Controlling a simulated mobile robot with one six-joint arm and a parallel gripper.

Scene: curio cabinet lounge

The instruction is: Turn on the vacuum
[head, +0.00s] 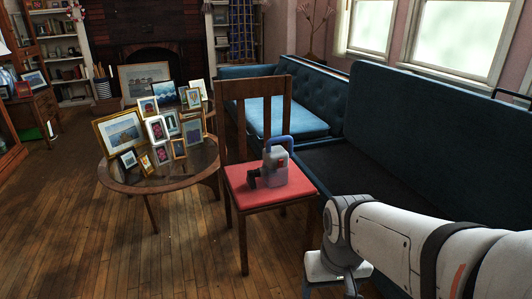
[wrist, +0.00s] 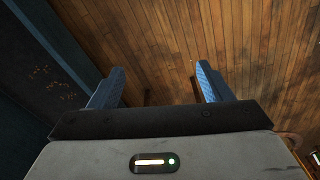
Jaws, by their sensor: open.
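A small vacuum (head: 277,168) rests on the red seat of a wooden chair (head: 243,254). It has a pale grey body, a curved blue handle on top, a red part near the middle and a dark piece at its lower left. Whether it is on cannot be told. My gripper (wrist: 160,82) is open and empty in the wrist view, its two blue fingers apart over bare wooden floor. In the head view it is at the bottom edge, in front and to the right of the chair, away from the vacuum, with its fingertips cut off.
A round table (head: 137,181) crowded with picture frames stands left of the chair. A dark blue sofa (head: 425,135) runs along the right, close to my arm. The chair's backrest rises behind the vacuum. Open wooden floor (head: 100,245) lies at the front left.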

